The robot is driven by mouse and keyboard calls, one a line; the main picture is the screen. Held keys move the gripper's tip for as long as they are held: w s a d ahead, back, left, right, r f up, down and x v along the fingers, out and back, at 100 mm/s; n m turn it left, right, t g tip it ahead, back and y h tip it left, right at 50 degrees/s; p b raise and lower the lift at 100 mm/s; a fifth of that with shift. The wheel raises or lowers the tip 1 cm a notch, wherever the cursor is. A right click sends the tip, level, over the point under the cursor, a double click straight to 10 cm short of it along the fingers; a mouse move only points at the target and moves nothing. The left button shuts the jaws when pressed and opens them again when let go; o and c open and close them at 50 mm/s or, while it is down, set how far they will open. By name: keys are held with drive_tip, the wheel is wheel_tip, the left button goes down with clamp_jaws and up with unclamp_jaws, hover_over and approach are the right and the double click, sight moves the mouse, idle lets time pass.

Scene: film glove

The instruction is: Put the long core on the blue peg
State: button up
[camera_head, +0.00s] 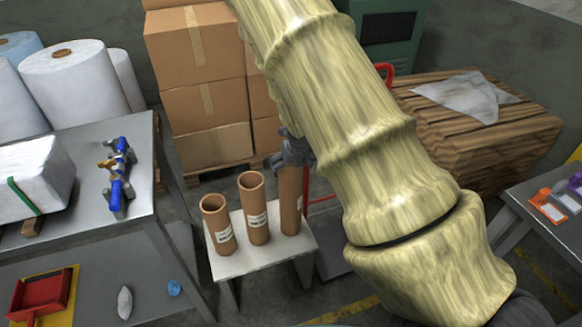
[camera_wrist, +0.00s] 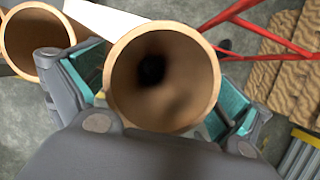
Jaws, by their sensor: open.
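The long core (camera_head: 290,204) is a brown cardboard tube standing upright at the right end of a small pale stand (camera_head: 262,258); its top is partly hidden by my gripper and arm. My gripper (camera_head: 291,150) is at its upper end. In the wrist view, the core's round open mouth (camera_wrist: 163,75) lies between the two teal-padded fingers of my gripper (camera_wrist: 158,92). The fingers are open around it; contact cannot be told. A blue piece that looks like the blue peg (camera_head: 577,180) is at the right edge, on the right table, partly cut off.
Two shorter cores, one medium (camera_head: 254,208) and one short (camera_head: 217,223), stand left of the long one. An orange piece (camera_head: 541,196) and a purple piece (camera_head: 560,187) sit on the right table (camera_head: 520,200). Boxes (camera_head: 205,95) and a wooden stack (camera_head: 480,130) stand behind.

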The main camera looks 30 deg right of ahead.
drive_tip(key=v, duration=1.1)
drive_tip(key=s+a+f+m+g+y, duration=0.1)
drive_tip(key=s+a+f+m, duration=0.5)
drive_tip(key=f+m, duration=0.25)
drive_tip(key=s+a+f+m+g+y, duration=0.1)
drive_tip(key=s+a+f+m, duration=0.55)
drive_tip(key=f, duration=0.35)
drive_tip(key=s+a+f+m, duration=0.2)
drive_tip(key=s+f+m, duration=0.1)
drive_tip(key=s+m, duration=0.3)
drive_tip(key=s+a+f+m+g, duration=0.1)
drive_tip(key=s+f+m, duration=0.3)
drive_tip(key=s, duration=0.5)
drive_tip(key=s+a+f+m+g+h, duration=0.1)
drive_tip(key=s+a+f+m, duration=0.2)
drive_tip(key=s+m, duration=0.4)
drive_tip(key=shift+s+a+f+m, duration=0.2)
drive_tip(key=shift+a+f+m, duration=0.2)
drive_tip(key=shift+f+m, duration=0.4)
drive_tip(key=shift+r, duration=0.15)
